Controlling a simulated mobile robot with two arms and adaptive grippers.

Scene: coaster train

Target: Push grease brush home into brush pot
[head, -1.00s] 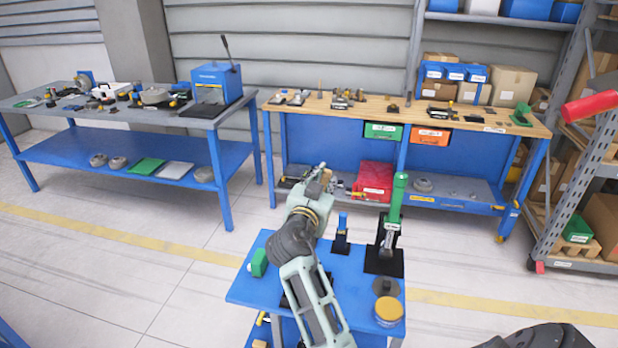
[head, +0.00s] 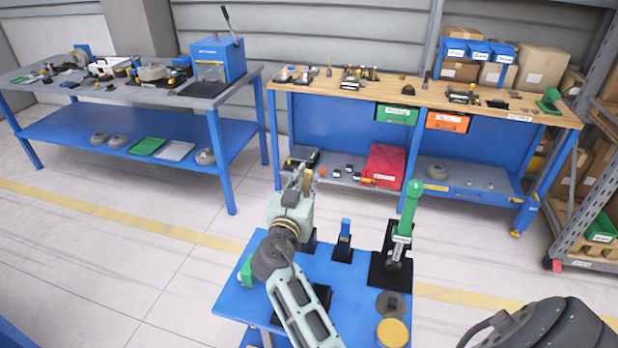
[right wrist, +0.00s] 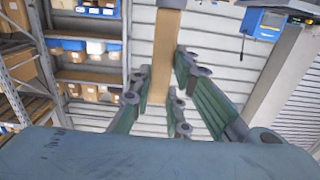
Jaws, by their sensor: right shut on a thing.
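My right gripper (head: 300,184) is above the far left part of the small blue table. It is shut on a tan, wooden-looking bar (right wrist: 165,50), which appears to be the grease brush handle. The bar runs between the fingers in the right wrist view, and a small brown part of it shows at the fingertips in the head view. The brush's bristle end is not visible. I cannot make out the brush pot for sure; a black item (head: 309,243) is partly hidden behind my right arm. My left gripper is not in view.
The small blue table (head: 240,297) also carries a green block (head: 247,272), a blue upright piece on a black base (head: 344,240), a green-handled press (head: 412,205) and a yellow-topped round tin (head: 392,332). A wooden-topped bench (head: 420,96) stands behind.

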